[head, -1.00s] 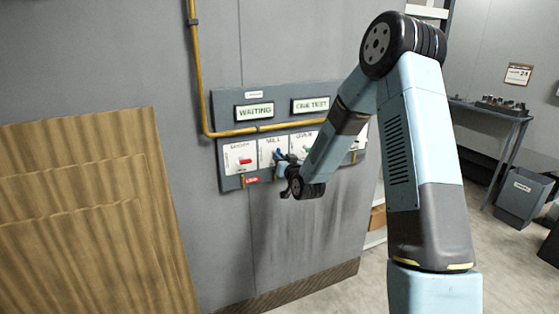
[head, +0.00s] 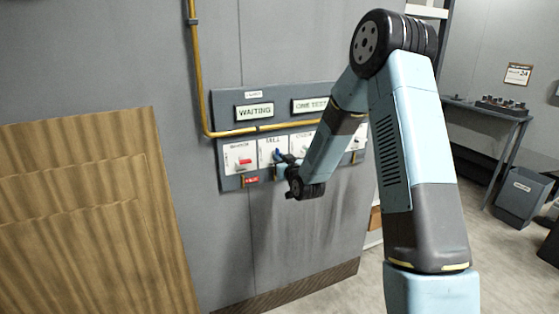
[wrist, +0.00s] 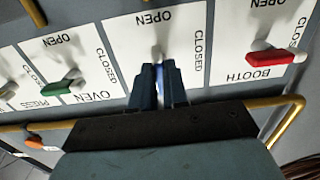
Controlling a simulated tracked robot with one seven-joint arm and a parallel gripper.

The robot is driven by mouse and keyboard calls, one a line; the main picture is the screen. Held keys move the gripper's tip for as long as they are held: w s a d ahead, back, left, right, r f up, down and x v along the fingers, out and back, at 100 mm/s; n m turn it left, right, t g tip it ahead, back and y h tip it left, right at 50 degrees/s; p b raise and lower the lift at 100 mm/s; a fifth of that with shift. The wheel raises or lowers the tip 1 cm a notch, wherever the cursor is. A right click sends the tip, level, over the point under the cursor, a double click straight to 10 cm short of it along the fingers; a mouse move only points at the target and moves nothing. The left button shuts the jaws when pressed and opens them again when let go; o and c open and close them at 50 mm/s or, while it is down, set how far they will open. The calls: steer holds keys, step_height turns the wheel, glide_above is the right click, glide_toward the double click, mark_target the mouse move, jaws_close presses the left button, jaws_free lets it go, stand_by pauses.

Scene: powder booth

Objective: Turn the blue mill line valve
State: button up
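The blue mill valve handle (head: 277,154) is on the white MILL plate (head: 266,146) of the wall panel. In the wrist view the blue handle (wrist: 161,78) shows as a narrow strip between my two fingers. Its pale pivot (wrist: 157,51) shows just past the fingertips. My gripper (wrist: 161,72) has one dark blue finger on each side of the handle, and they appear to press on it. In the head view my gripper (head: 286,158) is at the plate. The fingers hide most of the handle and the MILL label in the wrist view.
The red booth handle (head: 246,161) is left of the mill plate. The green oven handle (wrist: 62,88) is the other neighbour. A yellow pipe (head: 230,133) runs across the panel above the valves.

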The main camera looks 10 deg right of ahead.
steer(key=o, duration=0.4)
steer(key=v, duration=1.3)
steer(key=shift+s+d, duration=0.15)
steer(key=shift+s, duration=0.2)
steer(key=s+d+r+g+h, duration=0.4)
steer(key=s+d+r+g, duration=0.15)
steer(key=s+r, duration=0.45)
steer(key=s+r+m+g, duration=0.1)
steer(key=s+r+g, duration=0.1)
steer(key=s, duration=0.6)
steer(key=s+d+r+m+g, duration=0.1)
steer(key=s+r+g, duration=0.1)
steer(key=s, duration=0.6)
steer(key=s+r+m+g+h, duration=0.1)
steer(key=s+r+g, duration=0.1)
steer(key=s, duration=0.5)
steer(key=shift+s+d+r, duration=0.2)
steer(key=shift+r, duration=0.25)
steer(key=shift+s+d+r, duration=0.15)
steer(key=shift+s+r, duration=0.05)
steer(key=shift+r, duration=0.25)
